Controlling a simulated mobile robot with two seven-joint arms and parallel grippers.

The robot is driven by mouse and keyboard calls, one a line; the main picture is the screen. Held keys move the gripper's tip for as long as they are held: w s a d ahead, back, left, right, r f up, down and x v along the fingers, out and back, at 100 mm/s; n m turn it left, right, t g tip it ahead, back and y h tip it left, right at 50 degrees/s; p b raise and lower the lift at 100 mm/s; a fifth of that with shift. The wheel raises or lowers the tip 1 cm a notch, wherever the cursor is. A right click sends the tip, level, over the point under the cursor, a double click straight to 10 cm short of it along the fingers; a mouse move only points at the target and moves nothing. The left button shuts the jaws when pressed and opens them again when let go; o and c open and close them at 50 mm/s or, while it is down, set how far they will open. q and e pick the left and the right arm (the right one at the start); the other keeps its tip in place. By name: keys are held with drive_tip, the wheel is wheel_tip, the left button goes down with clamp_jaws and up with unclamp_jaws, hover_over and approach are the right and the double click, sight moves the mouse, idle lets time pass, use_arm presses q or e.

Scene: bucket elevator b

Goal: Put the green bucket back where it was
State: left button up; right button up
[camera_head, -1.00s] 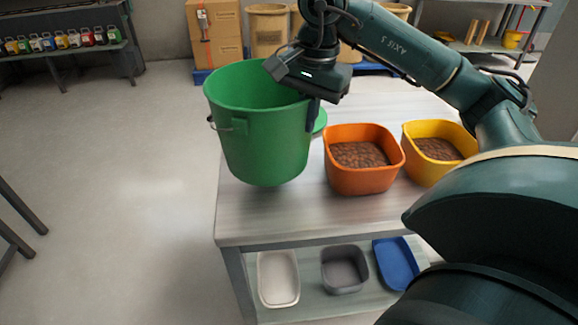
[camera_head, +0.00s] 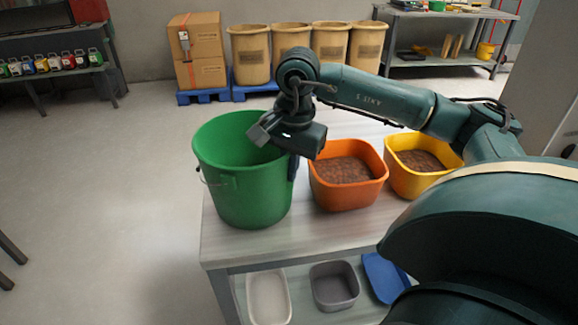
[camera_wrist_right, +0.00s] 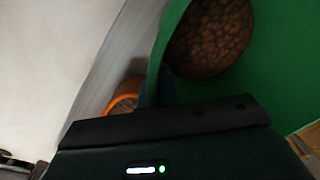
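The green bucket (camera_head: 240,185) is upright at the left end of the table (camera_head: 300,240), left of the orange tub. Whether its base touches the tabletop is hard to tell. It also fills the right of the right wrist view (camera_wrist_right: 285,65), with brown pellets (camera_wrist_right: 212,38) inside. My right gripper (camera_head: 293,168) is at the bucket's right rim, a dark finger reaching down outside the wall. It appears shut on the rim; the inner finger is hidden. My left gripper is out of view.
The orange tub (camera_head: 345,195) and yellow tub (camera_head: 420,185), both with brown pellets, stand right of the bucket. A white tray (camera_head: 269,300), grey bin (camera_head: 334,287) and blue tray (camera_head: 384,277) are on the lower shelf. Open floor lies left of the table.

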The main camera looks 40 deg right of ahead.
drive_tip(key=o, duration=0.4)
drive_tip(key=shift+r, duration=0.15)
drive_tip(key=shift+r, duration=0.25)
drive_tip(key=r, duration=0.4)
drive_tip(key=r+p, duration=0.1)
drive_tip(key=r, duration=0.2)
drive_tip(key=s+r, duration=0.1)
drive_tip(key=r, duration=0.3)
drive_tip(key=shift+d+r+p, duration=0.15)
drive_tip(key=shift+r+p, duration=0.15)
drive_tip(key=shift+p, duration=0.05)
drive_tip(key=shift+f, duration=0.1)
